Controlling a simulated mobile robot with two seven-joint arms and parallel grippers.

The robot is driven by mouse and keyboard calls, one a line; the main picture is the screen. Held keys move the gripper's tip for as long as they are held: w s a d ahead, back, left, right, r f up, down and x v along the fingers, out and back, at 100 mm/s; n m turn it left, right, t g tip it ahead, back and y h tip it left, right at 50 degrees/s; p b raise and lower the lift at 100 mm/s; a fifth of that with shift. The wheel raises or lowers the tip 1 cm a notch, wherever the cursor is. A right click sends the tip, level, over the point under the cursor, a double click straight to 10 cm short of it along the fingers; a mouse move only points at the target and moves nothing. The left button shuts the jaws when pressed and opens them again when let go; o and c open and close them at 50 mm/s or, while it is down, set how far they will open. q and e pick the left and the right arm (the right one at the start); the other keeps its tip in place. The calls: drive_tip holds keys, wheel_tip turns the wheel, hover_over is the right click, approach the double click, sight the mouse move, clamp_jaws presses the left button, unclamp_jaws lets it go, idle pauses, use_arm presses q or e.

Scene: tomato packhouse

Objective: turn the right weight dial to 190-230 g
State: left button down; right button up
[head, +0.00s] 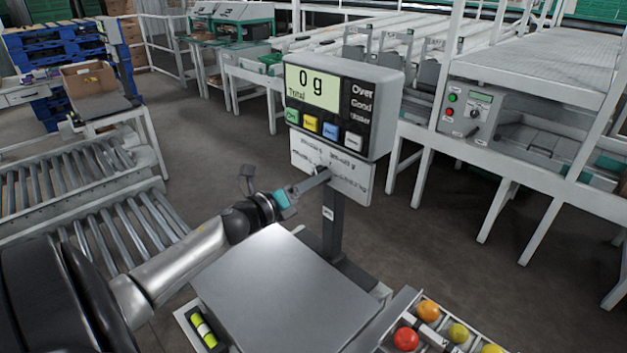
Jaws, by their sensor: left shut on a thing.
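The scale's display head (343,103) reads "0 g" and "Total" on its lit screen, with coloured buttons below. Under it hangs a white dial panel (357,190) with small printed labels that are too blurred to read. My left gripper (323,175) reaches in from the left, its fingers against the panel's middle. It is shut on a small dark dial (317,169), which the fingers mostly hide. I cannot tell where the dial's pointer stands. My right gripper is out of view.
The bare scale plate (285,290) lies below my left arm. A tray (392,322) with tomatoes stands at its right, and a yellow-green marker (203,328) lies at its left. Roller conveyors (100,235) are at the left; a machine with a control box (470,112) is behind right.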

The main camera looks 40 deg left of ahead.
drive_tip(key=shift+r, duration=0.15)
use_arm(q)
drive_tip(key=shift+r+n+p, duration=0.15)
drive_tip(key=shift+n+p, duration=2.95)
drive_tip(key=shift+n, duration=1.7)
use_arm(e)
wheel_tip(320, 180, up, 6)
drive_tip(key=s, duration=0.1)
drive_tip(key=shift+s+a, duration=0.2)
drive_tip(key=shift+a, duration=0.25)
use_arm(q)
drive_tip(key=shift+c, duration=1.2)
unclamp_jaws()
drive_tip(key=s+a+p, duration=0.1)
drive_tip(key=s+p, duration=0.1)
drive_tip(key=s, duration=1.3)
drive_tip(key=shift+a, duration=0.15)
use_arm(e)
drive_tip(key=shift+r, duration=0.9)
